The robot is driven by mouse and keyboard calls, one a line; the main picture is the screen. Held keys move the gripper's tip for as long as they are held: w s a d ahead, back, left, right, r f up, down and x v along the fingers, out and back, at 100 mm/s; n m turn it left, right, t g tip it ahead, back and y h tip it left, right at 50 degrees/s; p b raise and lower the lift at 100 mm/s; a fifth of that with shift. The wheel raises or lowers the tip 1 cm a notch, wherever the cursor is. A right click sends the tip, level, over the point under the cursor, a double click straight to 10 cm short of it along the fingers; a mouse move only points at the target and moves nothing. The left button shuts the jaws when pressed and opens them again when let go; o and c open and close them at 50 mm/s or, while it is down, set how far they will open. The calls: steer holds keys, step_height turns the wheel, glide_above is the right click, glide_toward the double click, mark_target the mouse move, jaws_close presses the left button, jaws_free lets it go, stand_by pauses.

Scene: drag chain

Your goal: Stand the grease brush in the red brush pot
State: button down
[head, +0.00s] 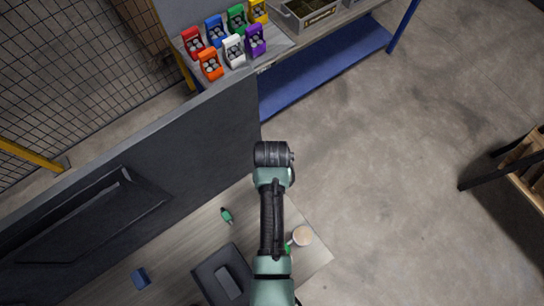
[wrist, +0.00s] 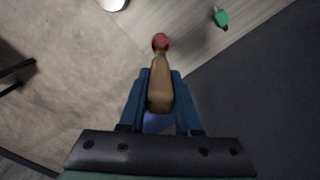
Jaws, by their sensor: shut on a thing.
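In the wrist view my gripper (wrist: 160,76) has its two blue fingers closed on the sides of a tan, wood-coloured handle, which I take to be the grease brush (wrist: 160,92). A narrow neck and a dark red round end (wrist: 160,41) show beyond the fingertips. I cannot tell whether that red end is part of the brush or a thing behind it. In the head view my arm hides the gripper and the brush. I cannot make out the red brush pot for certain in either view.
A wooden bench (head: 316,262) carries a pale cup (head: 302,236), a small green item (head: 226,215), a blue block (head: 140,278) and a dark tray (head: 212,265). A dark panel (head: 150,180) runs behind. Coloured bins (head: 234,50) stand on the far shelf.

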steer(key=shift+f+b, duration=3.1)
steer(key=shift+f, duration=1.3)
steer(key=c, duration=0.5)
jaws_free()
step_height(320, 180, up, 13)
steer(key=shift+b, duration=0.8)
